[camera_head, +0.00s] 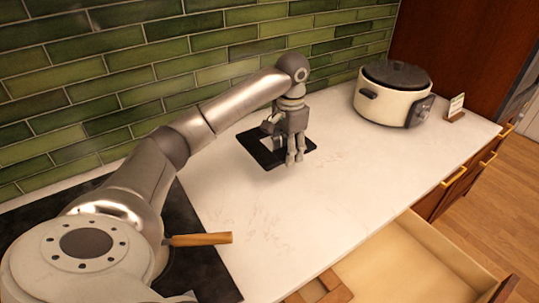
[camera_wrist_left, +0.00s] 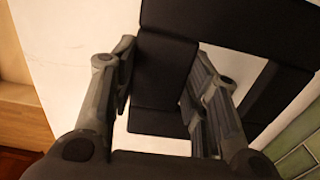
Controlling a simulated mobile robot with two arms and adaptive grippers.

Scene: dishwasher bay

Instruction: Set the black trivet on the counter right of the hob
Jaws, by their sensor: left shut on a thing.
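The black trivet (camera_head: 257,151) is a flat square frame with open gaps, right of the black hob (camera_head: 205,273) over the white counter (camera_head: 225,200). In the head view it lies at or just above the counter surface; I cannot tell if it touches. My left gripper (camera_head: 294,160) points down at the trivet's near right side and hides part of it. In the left wrist view, a bar of the trivet (camera_wrist_left: 163,68) sits between the two fingers of my left gripper (camera_wrist_left: 158,85), which is shut on it. My right gripper is out of view.
A cream rice cooker (camera_head: 385,103) with a dark lid stands farther right, beside a small card on a stand (camera_head: 456,107). A wooden handle (camera_head: 200,239) sticks out over the hob edge. A drawer (camera_head: 400,265) stands open in front. Green tiles back the counter.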

